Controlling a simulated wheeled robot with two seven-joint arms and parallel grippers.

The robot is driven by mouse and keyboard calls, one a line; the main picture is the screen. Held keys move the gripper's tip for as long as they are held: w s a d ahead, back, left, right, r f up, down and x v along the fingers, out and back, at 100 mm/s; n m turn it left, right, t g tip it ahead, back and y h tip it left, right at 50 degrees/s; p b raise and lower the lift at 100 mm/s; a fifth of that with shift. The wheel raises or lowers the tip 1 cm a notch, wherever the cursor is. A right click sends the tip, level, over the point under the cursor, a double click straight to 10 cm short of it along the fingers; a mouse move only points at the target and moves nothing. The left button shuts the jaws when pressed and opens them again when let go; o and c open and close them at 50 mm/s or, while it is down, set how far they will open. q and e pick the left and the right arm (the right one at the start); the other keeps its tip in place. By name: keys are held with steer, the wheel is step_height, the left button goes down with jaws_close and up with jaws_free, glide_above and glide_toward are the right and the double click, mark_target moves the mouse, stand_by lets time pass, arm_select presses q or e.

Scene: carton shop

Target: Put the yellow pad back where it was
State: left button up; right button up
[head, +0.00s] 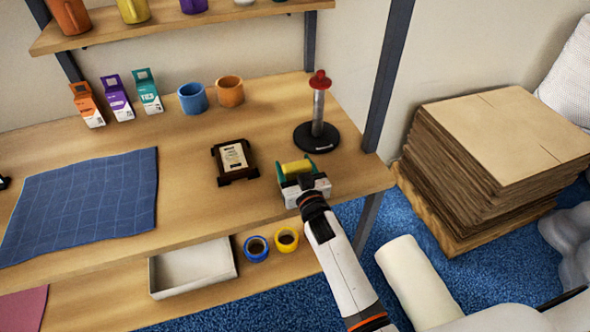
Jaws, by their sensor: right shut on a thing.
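The yellow pad (296,167) is a small yellow block held in my right gripper (297,172). The gripper is shut on it, with a green finger on each side. It is over the right part of the wooden bench top (190,222), in front of the black post base. I cannot tell whether the pad touches the bench. A dark holder with a pale labelled top (234,157) sits to its left, apart from it.
A black-based post with a red knob (319,110) stands just behind my right gripper. Blue (193,98) and orange (229,91) mugs and several small cartons (118,97) stand at the back. A blue mat (85,203) lies left. Bare bench lies between mat and holder.

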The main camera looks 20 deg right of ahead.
steer(key=shift+f, duration=0.45)
steer(key=shift+f, duration=0.1)
steer(key=o, duration=0.9)
